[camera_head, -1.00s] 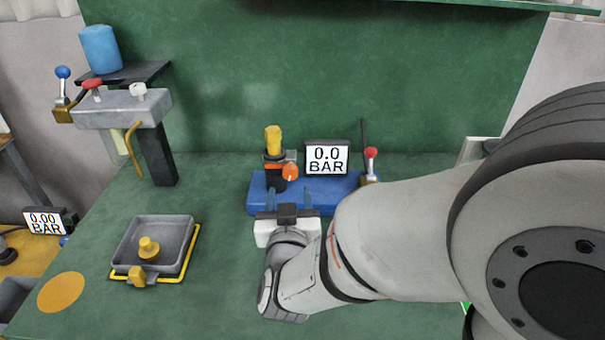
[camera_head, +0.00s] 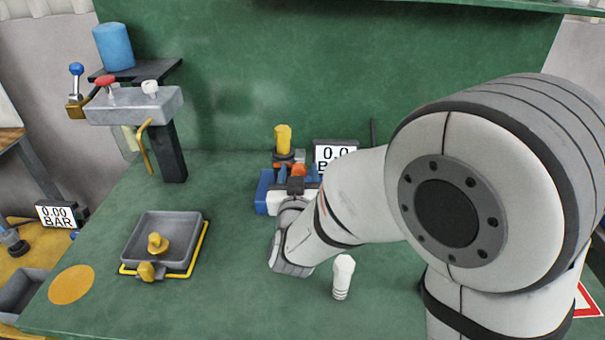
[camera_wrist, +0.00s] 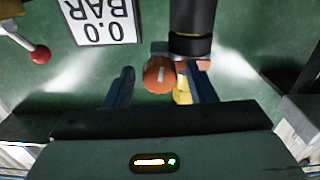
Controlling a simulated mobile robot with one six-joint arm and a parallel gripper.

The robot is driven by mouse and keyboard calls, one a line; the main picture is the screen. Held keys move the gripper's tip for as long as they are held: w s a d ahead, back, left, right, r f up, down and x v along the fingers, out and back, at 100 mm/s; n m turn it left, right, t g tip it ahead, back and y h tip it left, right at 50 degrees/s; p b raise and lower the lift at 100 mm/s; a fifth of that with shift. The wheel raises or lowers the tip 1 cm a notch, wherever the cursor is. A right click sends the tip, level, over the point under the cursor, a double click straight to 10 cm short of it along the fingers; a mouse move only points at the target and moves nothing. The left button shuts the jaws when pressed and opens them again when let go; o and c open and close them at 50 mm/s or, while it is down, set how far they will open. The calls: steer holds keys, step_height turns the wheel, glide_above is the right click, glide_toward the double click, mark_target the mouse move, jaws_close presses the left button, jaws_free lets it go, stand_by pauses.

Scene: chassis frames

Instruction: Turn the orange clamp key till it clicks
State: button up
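The orange clamp key (camera_wrist: 158,76) is a round knob with a pale line on its face. In the head view it shows only as a small orange patch (camera_head: 298,169) beyond my gripper (camera_head: 297,176). In the wrist view my gripper (camera_wrist: 159,86) is open, with one blue finger on each side of the key. A clear gap shows between the left finger and the key. A small yellow part (camera_wrist: 182,92) lies between the key and the right finger. I cannot tell whether the fingertips reach around the key. The key's lower side is hidden.
The yellow-topped post (camera_head: 283,139) stands beside the key on the blue base (camera_head: 264,190). The gauge (camera_wrist: 100,20) reading 0.0 BAR and a red-knobbed lever (camera_wrist: 40,54) are close by. A white bottle-like piece (camera_head: 343,277) stands in front. A grey tray (camera_head: 144,222) sits left.

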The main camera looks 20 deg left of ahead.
steer(key=c, duration=0.9)
steer(key=shift+d, duration=0.15)
steer(key=shift+f+m+b, duration=0.1)
steer(key=shift+m+b, duration=0.2)
steer(key=shift+b, duration=0.3)
steer(key=shift+m+b, duration=5.6)
steer(key=shift+b, duration=1.9)
steer(key=shift+r, duration=0.2)
